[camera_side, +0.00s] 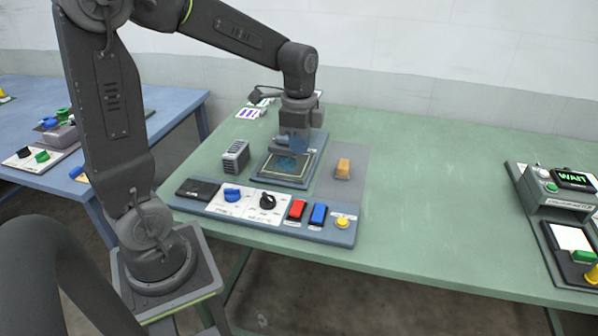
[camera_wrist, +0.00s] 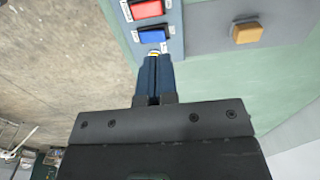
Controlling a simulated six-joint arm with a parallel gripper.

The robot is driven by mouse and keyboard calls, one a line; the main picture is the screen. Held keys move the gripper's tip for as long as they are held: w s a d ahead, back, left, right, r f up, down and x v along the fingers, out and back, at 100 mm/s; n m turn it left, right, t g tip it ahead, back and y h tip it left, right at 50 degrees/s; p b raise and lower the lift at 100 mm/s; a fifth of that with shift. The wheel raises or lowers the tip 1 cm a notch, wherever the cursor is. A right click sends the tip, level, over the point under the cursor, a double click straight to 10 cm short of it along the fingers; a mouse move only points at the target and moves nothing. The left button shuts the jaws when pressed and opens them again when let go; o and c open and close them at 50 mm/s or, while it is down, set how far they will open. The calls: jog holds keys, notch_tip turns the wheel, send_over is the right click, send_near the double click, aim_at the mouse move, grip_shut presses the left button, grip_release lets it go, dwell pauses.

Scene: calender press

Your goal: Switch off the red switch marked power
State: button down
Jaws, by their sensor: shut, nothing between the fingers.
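The red switch (camera_side: 297,209) is a rocker on the front control panel (camera_side: 255,222), between the black knob (camera_side: 267,201) and the blue switch (camera_side: 319,214). Its label is too small to read. In the wrist view the red switch (camera_wrist: 147,9) is at the top edge, beyond the blue switch (camera_wrist: 153,34). My gripper (camera_wrist: 154,60) is shut and empty, its dark blue fingers side by side. In the side view my gripper (camera_side: 294,146) points down above the framed plate (camera_side: 288,166), behind the panel and apart from the red switch.
A blue knob (camera_side: 232,194) is left of the black knob. An orange block (camera_side: 343,168) stands on a grey mat behind.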

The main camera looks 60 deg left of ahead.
aim_at(299, 200)
jog(key=shift+f, duration=0.1)
notch_tip(299, 200, down, 14)
jog(key=shift+r, duration=0.1)
dwell(0.6)
jog(key=shift+f, duration=0.25)
jog(key=shift+r, duration=0.2)
jog(key=shift+r, duration=0.65)
